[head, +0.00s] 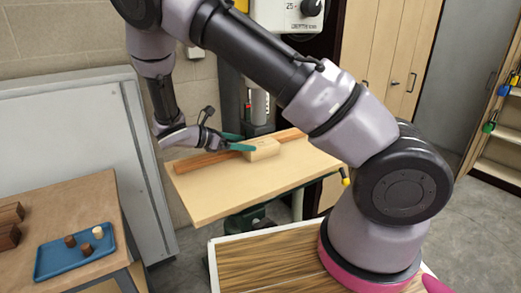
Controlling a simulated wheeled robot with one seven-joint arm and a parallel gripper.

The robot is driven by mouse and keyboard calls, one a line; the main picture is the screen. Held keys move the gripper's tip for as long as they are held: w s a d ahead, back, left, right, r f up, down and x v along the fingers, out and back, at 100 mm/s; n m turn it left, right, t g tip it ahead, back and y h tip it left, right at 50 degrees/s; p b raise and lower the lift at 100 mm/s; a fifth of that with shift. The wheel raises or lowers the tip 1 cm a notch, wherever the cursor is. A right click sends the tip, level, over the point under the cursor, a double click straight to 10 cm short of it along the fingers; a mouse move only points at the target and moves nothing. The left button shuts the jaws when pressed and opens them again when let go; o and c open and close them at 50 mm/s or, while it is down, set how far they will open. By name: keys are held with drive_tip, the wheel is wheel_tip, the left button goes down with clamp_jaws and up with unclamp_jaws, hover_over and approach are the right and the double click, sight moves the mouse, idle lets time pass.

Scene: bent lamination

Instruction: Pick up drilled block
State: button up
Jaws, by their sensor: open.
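The drilled block (264,150) is a pale wooden block with small dark marks on top. It rests on the light wooden drill press table (225,192), against a long reddish-brown wooden strip (200,162). My gripper (243,143), with teal fingers, comes in from the left at the block's left end. Its fingers are open, one by the block's back left and one over its near left top. I cannot tell whether they touch the block.
The drill press (285,14) stands behind the table, its column and chuck above the block. At left, a brown workbench (72,203) holds a blue tray (75,252) with several small cylinders and dark wooden blocks (8,236). The table's front is clear.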

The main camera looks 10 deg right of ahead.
sight(258, 145)
drive_tip(key=shift+x, duration=3.05)
drive_tip(key=shift+s+f, duration=0.1)
drive_tip(key=shift+f, duration=0.05)
drive_tip(key=c, duration=1.5)
